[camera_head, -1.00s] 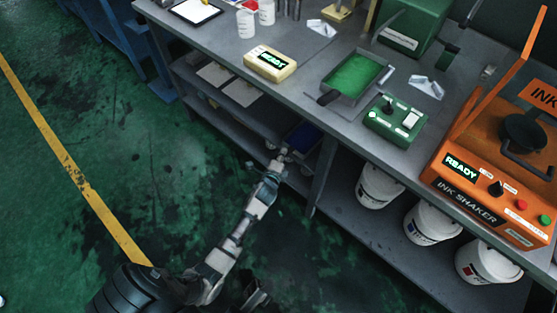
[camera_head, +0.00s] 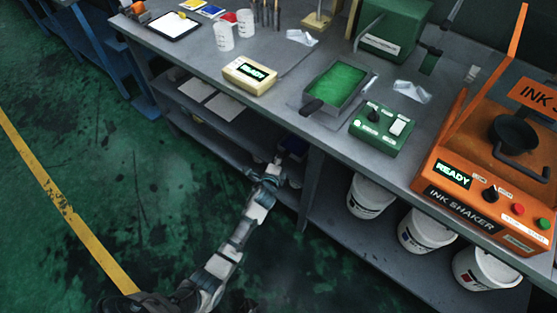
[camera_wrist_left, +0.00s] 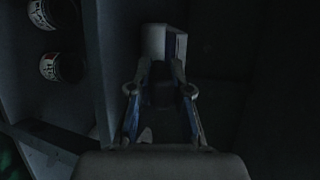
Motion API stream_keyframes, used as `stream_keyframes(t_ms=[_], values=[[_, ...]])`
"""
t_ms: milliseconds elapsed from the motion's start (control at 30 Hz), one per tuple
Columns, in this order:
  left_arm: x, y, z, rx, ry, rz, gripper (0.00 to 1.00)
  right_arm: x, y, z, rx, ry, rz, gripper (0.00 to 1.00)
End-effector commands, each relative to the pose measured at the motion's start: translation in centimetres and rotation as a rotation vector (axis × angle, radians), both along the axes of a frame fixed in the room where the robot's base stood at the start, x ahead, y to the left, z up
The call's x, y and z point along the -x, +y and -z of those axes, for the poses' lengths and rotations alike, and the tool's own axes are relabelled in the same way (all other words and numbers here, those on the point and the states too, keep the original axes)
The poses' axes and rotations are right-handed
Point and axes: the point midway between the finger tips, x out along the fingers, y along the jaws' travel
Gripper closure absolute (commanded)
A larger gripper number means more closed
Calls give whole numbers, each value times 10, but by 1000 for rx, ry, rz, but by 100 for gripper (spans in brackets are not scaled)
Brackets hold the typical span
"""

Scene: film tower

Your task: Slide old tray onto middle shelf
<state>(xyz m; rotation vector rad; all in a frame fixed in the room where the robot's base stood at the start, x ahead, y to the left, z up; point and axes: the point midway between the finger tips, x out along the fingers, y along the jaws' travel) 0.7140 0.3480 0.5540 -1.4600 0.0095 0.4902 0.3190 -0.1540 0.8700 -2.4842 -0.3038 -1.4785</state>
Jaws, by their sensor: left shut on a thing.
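A dark blue tray (camera_head: 293,147) shows in part on the shelf under the workbench, beyond my left gripper. I take it to be the old tray; its far part is hidden under the bench top. My left gripper (camera_head: 276,162) reaches in at the shelf's front edge and is shut at the tray's near end. In the left wrist view the fingers (camera_wrist_left: 162,62) close together around a pale grey block; the tray is too dark to make out there. My right gripper is not in view.
An upright panel (camera_head: 311,185) stands close right of my left gripper. Several white buckets (camera_head: 371,196) sit on the lower shelf to its right. Pale sheets (camera_head: 225,107) lie on the shelf to the left. A green tray (camera_head: 338,87) and an orange ink shaker (camera_head: 480,185) stand on top.

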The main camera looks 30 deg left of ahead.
Motion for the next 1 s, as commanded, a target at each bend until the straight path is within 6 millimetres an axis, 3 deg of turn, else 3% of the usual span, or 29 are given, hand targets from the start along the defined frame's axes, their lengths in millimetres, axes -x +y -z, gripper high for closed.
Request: stream_keyframes(t_ms=[200, 233, 333, 367, 733, 1000], values=[[0, 0, -1, 0, -2, 0, 100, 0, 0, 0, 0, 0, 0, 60], [0, 0, -1, 0, -2, 0, 80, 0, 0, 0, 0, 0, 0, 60], [0, 0, -1, 0, -2, 0, 55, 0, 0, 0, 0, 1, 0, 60], [0, 0, -1, 0, -2, 0, 53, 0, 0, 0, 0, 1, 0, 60], [6, -2, 0, 0, 3, 0, 53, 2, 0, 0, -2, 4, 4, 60], [51, -17, -14, 0, 1, 1, 53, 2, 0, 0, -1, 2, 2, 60]])
